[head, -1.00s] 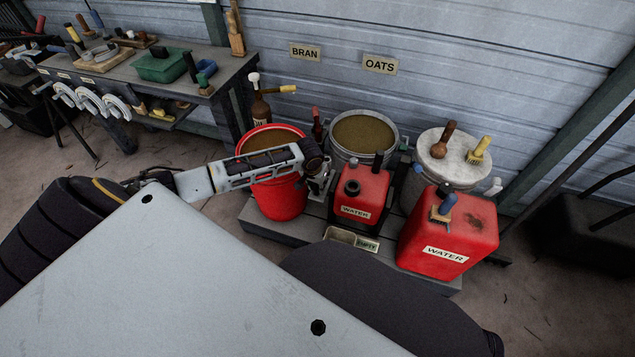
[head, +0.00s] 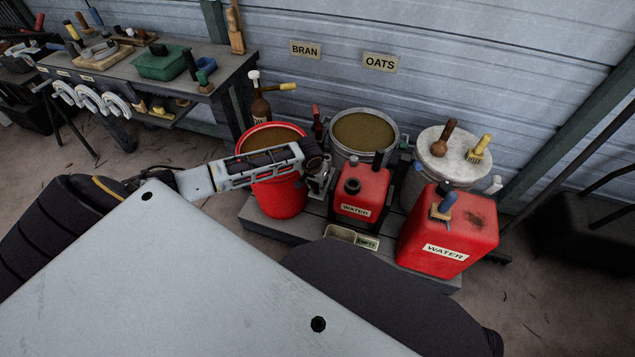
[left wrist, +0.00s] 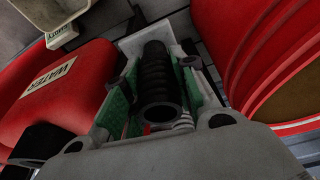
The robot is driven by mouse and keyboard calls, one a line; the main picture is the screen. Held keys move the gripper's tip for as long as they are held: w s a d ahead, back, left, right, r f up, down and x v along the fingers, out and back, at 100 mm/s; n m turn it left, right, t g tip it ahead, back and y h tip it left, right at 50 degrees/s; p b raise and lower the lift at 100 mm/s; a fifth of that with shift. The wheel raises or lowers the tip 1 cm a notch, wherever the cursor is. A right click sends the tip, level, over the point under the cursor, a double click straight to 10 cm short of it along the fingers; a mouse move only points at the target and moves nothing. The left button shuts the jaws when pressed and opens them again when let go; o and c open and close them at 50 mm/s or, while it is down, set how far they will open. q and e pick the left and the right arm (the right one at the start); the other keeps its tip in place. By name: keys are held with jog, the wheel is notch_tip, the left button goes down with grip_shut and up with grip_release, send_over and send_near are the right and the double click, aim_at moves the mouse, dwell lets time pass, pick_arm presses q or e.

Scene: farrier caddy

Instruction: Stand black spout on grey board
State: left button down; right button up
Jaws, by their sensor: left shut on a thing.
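The black spout (left wrist: 156,72) is a ribbed tube with an open round end facing the left wrist camera. My left gripper (left wrist: 158,95) is shut on it, with green pads on either side. In the head view this gripper (head: 318,184) is low between the red bucket and the smaller red water can, and the spout is mostly hidden there. The grey board (head: 270,228) is the low platform under the buckets and cans. I cannot tell whether the spout's far end touches it. My right gripper is not in view.
The red bucket (head: 283,197) stands close left of the gripper, the small water can (head: 360,195) close right. A divided tray labelled EMPTY (head: 340,234) sits at the front. A large water can (head: 455,230) and feed bucket (head: 390,128) crowd the platform. Free room there is narrow.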

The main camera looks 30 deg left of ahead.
pick_arm(q)
jog(key=shift+f, duration=0.2)
jog(key=c, duration=1.1)
grip_release()
jog(key=shift+o, duration=0.2)
jog(key=shift+r, duration=0.15)
jog(key=v, duration=1.1)
jog(key=shift+r, duration=0.3)
jog(key=shift+s, duration=0.1)
